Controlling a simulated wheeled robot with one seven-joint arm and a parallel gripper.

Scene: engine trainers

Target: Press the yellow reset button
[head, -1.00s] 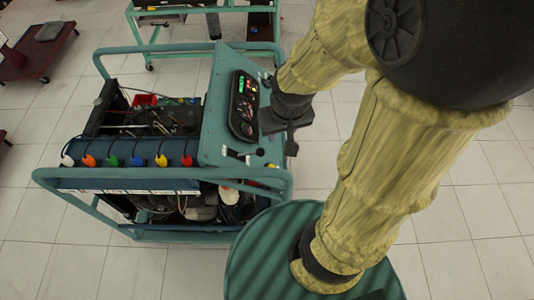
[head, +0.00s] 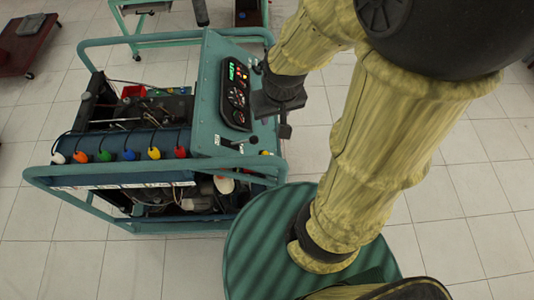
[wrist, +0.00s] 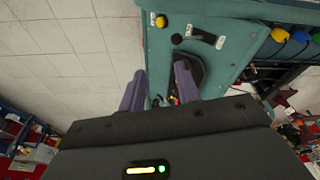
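The engine trainer's teal control panel (head: 208,105) stands left of my arm, with a dark gauge cluster (head: 236,94) on it. A small round yellow button (wrist: 161,21) shows near the panel's edge in the wrist view, beyond my fingertips, beside a black knob (wrist: 177,39). In the head view, a small yellow spot (head: 266,153) at the panel's near right corner looks like the same button. My gripper (wrist: 160,80) is open and empty, its two purple fingers apart over the panel. In the head view my gripper (head: 284,118) is at the panel's right side; its fingers are hard to make out.
A row of coloured bulb-like caps (head: 128,155) runs along the trainer's front, one of them yellow. A teal tube frame (head: 60,178) surrounds the trainer. A second teal stand (head: 135,37) and a dark red cart (head: 30,45) stand behind. Tiled floor is clear at right.

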